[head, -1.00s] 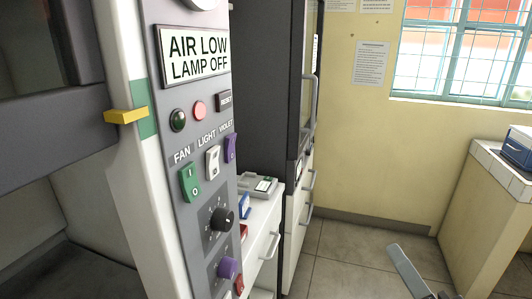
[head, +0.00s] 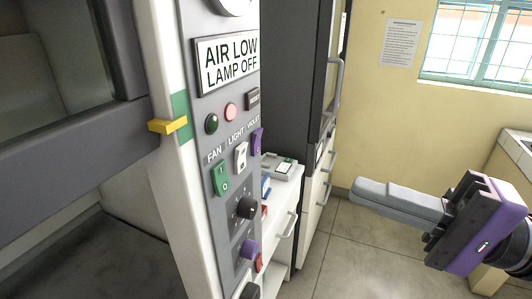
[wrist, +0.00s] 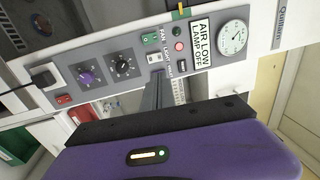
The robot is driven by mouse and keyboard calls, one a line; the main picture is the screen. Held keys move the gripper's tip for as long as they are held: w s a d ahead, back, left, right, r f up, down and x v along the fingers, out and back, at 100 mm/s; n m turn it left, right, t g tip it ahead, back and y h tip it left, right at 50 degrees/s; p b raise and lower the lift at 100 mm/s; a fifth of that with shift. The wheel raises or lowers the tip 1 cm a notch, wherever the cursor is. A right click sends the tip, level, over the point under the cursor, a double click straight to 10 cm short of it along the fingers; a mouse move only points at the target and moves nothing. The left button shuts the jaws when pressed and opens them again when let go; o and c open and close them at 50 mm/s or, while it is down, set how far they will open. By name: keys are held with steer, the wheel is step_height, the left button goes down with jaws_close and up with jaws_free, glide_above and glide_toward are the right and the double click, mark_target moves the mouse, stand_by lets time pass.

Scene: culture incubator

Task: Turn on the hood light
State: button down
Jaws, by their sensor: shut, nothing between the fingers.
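The hood's control panel (head: 228,190) stands left of centre in the head view. The white LIGHT switch (head: 241,157) sits between the green FAN switch (head: 221,180) and the purple VIOLET switch (head: 257,141). The sign (head: 228,64) above reads "AIR LOW LAMP OFF". My gripper (head: 358,192) is shut and empty, right of the panel and apart from it, its fingers pointing left toward it. In the wrist view the LIGHT switch (wrist: 153,57) shows just beyond my fingertips (wrist: 157,76), which partly cover the VIOLET switch area.
A yellow tab (head: 168,126) juts from the hood's edge. A white drawer cabinet (head: 287,215) and tall dark cabinet (head: 290,80) stand behind. Floor (head: 345,245) is clear under my gripper.

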mark_target(244, 150)
steer(key=shift+a, duration=0.1)
steer(key=p+x, duration=0.2)
steer(key=x, duration=1.2)
steer(key=r+p, duration=0.1)
steer(key=p, duration=0.2)
steer(key=shift+w+a+h, duration=0.1)
steer(key=shift+h, duration=0.2)
steer(key=shift+f+b, duration=0.35)
steer(key=shift+b, duration=0.15)
